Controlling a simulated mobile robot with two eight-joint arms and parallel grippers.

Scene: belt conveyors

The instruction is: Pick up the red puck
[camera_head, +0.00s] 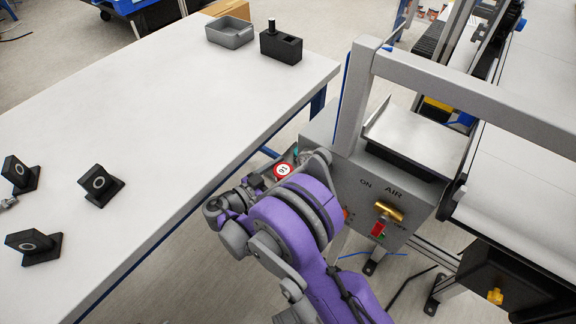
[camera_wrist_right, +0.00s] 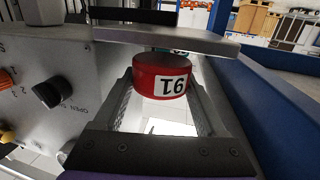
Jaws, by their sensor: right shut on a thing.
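The red puck (camera_wrist_right: 160,75) has a white label with black digits. In the right wrist view it sits between the two fingers of my right gripper (camera_wrist_right: 163,88), which is shut on it. In the head view the puck (camera_head: 282,171) shows as a small red and white disc beside my purple right arm, in the gap between the table and the grey control box. Most of my right gripper is hidden there by the arm. My left gripper is not in view.
The grey control box (camera_head: 348,180) with knobs stands close to the right gripper; its panel (camera_wrist_right: 50,85) fills the left of the wrist view. The white table (camera_head: 150,130) holds several black blocks, a grey tray (camera_head: 230,33) and a black holder (camera_head: 281,47). Its middle is clear.

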